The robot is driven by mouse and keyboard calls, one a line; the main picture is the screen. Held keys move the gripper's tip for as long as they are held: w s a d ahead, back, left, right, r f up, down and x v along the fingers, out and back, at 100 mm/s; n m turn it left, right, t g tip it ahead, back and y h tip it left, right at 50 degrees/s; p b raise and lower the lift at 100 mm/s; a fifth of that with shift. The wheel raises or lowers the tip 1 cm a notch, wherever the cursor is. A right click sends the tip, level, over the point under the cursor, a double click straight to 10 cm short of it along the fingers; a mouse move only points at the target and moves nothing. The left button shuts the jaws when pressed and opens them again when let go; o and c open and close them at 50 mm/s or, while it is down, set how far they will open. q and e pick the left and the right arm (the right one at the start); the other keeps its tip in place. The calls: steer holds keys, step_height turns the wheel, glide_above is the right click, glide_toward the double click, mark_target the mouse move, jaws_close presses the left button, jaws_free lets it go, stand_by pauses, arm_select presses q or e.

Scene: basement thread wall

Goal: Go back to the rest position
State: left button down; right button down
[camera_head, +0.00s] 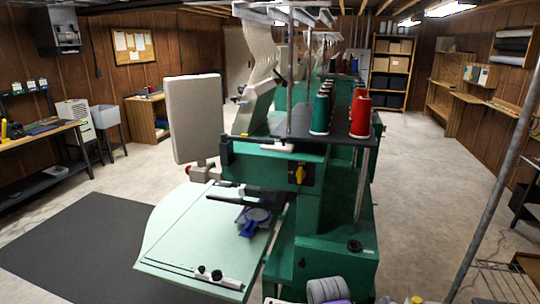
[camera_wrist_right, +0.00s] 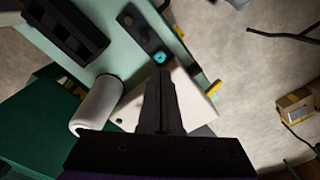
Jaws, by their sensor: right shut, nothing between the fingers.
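My right gripper (camera_wrist_right: 161,75) shows only in the right wrist view. Its dark fingers are shut together with nothing between them. The fingertips lie close to a small round teal part (camera_wrist_right: 159,57) on a dark bar; I cannot tell whether they touch it. A white piece (camera_wrist_right: 195,98) lies behind the fingers, and a pale cylinder (camera_wrist_right: 97,103) is to their left. In the head view, the green embroidery machine (camera_head: 335,210) stands in the middle with its pale mint table (camera_head: 190,235) and a blue hoop-like part (camera_head: 252,222). Neither gripper shows in the head view.
Green and red thread cones (camera_head: 361,117) stand on the machine. A grey pole (camera_head: 495,180) slants at the right. A workbench (camera_head: 40,137) stands at left, and a dark mat (camera_head: 80,240) lies on the floor. A small cardboard box (camera_wrist_right: 296,106) is at right in the wrist view.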

steer(key=s+d+m+t, duration=0.2)
steer(key=s+d, duration=0.1)
steer(key=s, duration=0.3)
steer(key=s+d+r+m+t, duration=0.1)
steer(key=s+d+m+t, duration=0.2)
steer(key=s, duration=0.4)
steer(key=shift+d+r+m+t, duration=0.25)
steer(key=shift+r+m+t, duration=0.05)
steer(key=shift+s, duration=0.1)
stand_by(0.9)
